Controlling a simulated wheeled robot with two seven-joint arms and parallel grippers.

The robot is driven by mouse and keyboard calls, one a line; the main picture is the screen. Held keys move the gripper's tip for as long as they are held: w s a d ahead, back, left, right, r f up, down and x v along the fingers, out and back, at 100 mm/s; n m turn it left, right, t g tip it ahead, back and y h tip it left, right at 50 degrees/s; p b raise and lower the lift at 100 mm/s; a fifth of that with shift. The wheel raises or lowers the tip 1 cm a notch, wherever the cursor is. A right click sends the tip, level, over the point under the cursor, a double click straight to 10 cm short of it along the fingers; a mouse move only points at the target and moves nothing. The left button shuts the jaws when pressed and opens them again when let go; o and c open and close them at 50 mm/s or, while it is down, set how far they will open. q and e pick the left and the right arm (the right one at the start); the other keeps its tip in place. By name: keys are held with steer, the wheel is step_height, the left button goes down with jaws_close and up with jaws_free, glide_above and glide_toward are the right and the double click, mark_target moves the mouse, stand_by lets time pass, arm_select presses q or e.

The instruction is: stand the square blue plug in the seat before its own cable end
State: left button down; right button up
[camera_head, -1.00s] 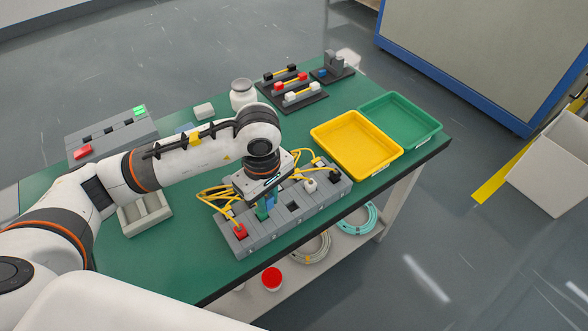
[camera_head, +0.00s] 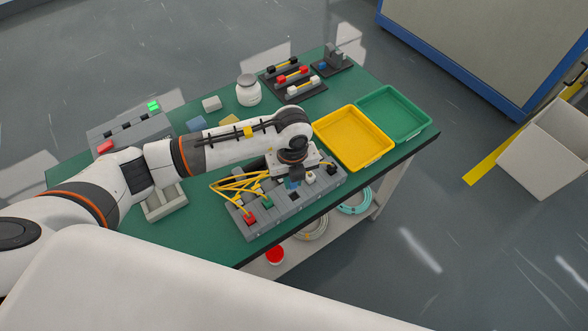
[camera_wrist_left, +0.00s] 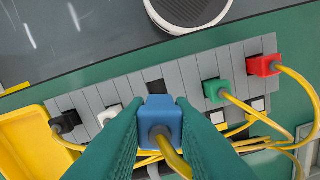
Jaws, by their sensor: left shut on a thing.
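The square blue plug (camera_wrist_left: 161,118), with a yellow cable from its end, is held between the green fingers of my left gripper (camera_wrist_left: 160,125) in the left wrist view. A dark square opening (camera_wrist_left: 154,87) in the grey seat block (camera_wrist_left: 186,75) shows just beyond the plug. In the head view my left gripper (camera_head: 293,180) is at the block, between the green plug (camera_head: 267,203) and the white plug (camera_head: 310,177). The fingers partly hide the blue plug; its height above the seat is unclear. My right gripper is not in view.
A red plug (camera_head: 250,219) and a black plug (camera_head: 331,168) stand at the block's two ends. Yellow cables (camera_head: 240,181) loop behind it. A yellow tray (camera_head: 353,139) and green tray (camera_head: 394,113) lie to the right. The table's front edge is close to the block.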

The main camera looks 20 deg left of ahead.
arm_select(q)
steer(key=n, duration=0.2)
steer(key=shift+w+d+n, duration=0.1)
steer(key=shift+n, duration=0.2)
steer(key=shift+f+n, duration=0.15)
steer(key=shift+n, duration=0.15)
steer(key=b, duration=0.3)
glide_above(293, 199)
steer(key=shift+w+f, duration=0.15)
steer(key=shift+f, duration=2)
steer(key=shift+f+b, duration=0.65)
steer(key=shift+f, duration=0.25)
steer(key=shift+f, duration=0.25)
